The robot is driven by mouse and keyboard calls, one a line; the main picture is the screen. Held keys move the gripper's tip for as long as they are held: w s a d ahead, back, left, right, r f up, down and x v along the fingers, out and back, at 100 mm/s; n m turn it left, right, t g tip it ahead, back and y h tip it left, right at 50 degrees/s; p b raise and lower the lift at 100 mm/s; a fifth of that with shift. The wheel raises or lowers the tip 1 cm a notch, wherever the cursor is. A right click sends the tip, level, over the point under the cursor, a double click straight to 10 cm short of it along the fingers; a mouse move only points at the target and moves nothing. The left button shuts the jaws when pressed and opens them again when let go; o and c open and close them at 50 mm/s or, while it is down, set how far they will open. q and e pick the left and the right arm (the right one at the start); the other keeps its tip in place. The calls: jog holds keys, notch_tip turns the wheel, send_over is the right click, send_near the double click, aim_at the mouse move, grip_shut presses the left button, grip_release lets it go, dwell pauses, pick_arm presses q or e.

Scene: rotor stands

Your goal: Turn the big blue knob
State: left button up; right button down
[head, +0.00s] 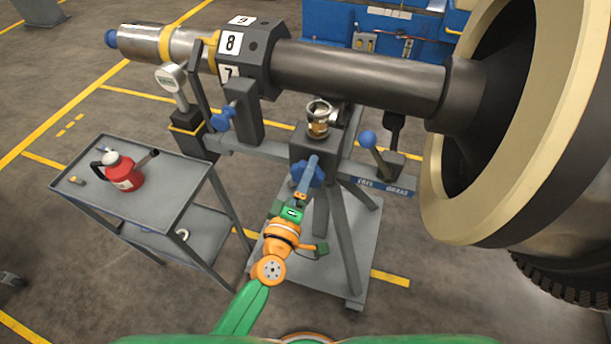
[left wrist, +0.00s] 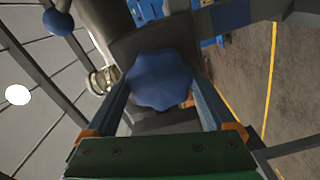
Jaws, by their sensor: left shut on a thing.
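The big blue knob (head: 317,178) is lobed and sits on the front of the stand's dark post. My left gripper (head: 305,172) reaches it from the front and is shut on it. In the left wrist view the knob (left wrist: 160,80) lies between the two blue-grey fingers (left wrist: 162,88), one on each side. The fingers partly cover the knob in the head view. My right gripper is not in view.
A blue ball-ended lever (head: 367,139) stands right of the post, and a smaller blue knob (head: 221,119) is to the left. The rotor shaft (head: 360,75) runs above. A grey cart (head: 185,205) with a red can (head: 124,174) stands at left.

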pick_arm(q)
jog(key=shift+n, duration=0.5)
jog(key=o, duration=1.1)
jog(key=v, duration=0.7)
